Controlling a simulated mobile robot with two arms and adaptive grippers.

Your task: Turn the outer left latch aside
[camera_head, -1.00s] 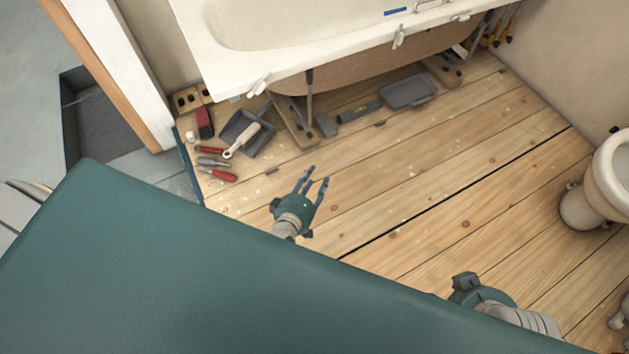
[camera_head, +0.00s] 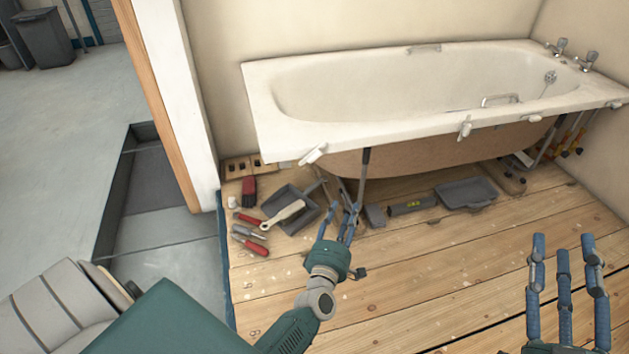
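The outer left latch (camera_head: 313,154) is a small white piece at the left end of the bath's front rim, set at a slant. Another white latch (camera_head: 465,128) sits further right along the same rim. My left gripper (camera_head: 345,195) is open and empty, below and a little right of the outer left latch, apart from it in the picture. Its fingers point up towards the bath and overlap the tools behind. My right gripper (camera_head: 565,255) is open and empty at the lower right, fingers pointing up.
The white bath (camera_head: 400,139) stands against the wall with its underside open. A door post (camera_head: 185,100) stands left.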

